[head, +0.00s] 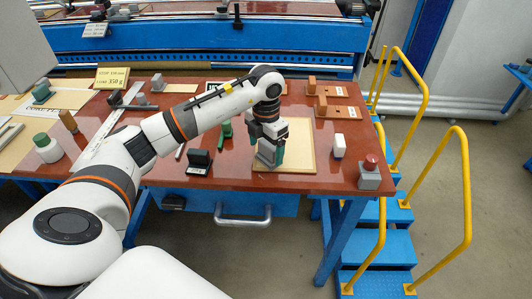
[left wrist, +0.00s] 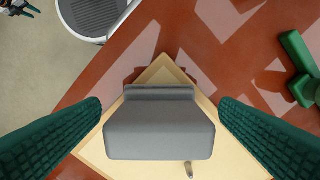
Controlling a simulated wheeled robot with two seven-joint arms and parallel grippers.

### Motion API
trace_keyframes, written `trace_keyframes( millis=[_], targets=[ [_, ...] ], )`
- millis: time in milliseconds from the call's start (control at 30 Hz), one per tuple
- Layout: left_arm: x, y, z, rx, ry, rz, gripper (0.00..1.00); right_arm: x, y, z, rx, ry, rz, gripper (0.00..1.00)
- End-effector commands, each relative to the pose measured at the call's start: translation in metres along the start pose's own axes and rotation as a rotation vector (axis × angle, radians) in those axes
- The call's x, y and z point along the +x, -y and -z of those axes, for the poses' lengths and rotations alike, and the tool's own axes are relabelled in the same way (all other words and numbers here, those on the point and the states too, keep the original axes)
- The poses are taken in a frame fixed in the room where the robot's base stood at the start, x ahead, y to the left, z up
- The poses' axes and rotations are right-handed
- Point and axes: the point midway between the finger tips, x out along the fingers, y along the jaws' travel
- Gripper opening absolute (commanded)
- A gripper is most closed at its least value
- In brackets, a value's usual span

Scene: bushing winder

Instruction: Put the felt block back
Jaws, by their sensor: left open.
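A grey block (head: 265,151), apparently the felt block, stands on a pale square board (head: 297,158) near the front of the red-brown table. In the left wrist view the grey block (left wrist: 160,125) has a narrower raised ridge along its far side. My left gripper (head: 269,157) points down over it, with its green fingers open. In the left wrist view the fingers lie to either side of the block, with visible gaps. In the head view the gripper partly hides the block. What seems to be my right gripper (left wrist: 18,8) shows small at the left wrist view's top left corner.
A black stand (head: 199,160) and a green piece (head: 225,132) are left of the board. A white block (head: 338,146) and a grey box with a red knob (head: 369,173) are right of it. Brown wooden blocks (head: 322,107) lie behind. Yellow handrails (head: 466,190) rise beyond the table's right edge.

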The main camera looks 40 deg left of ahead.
Motion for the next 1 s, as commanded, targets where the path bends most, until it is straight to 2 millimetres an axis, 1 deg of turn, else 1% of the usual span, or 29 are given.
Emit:
trace_keyframes(
  millis=[33,200,333,400,500,600,1000],
  targets=[
    [-0.01,0.001,0.002,0.0,-0.007,0.002,0.85,0.007,0.0,0.001,0.0,0.0,0.0,0.36],
    [-0.048,0.0,0.001,0.0,-0.008,0.001,0.85,0.017,-0.001,0.002,0.0,0.0,-0.001,0.36],
    [-0.072,0.0,0.001,0.001,-0.007,0.001,0.85,0.022,-0.002,0.002,0.001,0.0,-0.001,0.36],
    [-0.084,0.0,0.001,0.0,-0.004,0.002,0.85,0.02,-0.002,0.002,0.001,0.0,-0.002,0.36],
    [-0.093,0.0,0.001,0.0,-0.003,0.0,0.85,0.02,-0.003,0.002,0.001,0.0,-0.002,0.36],
    [-0.097,0.0,0.0,0.0,-0.001,0.0,0.85,0.02,-0.003,0.002,0.001,0.0,-0.003,0.36],
    [-0.097,0.0,0.0,0.0,0.0,0.0,0.85,0.02,-0.003,0.002,0.002,0.0,-0.003,0.36]
  ],
)
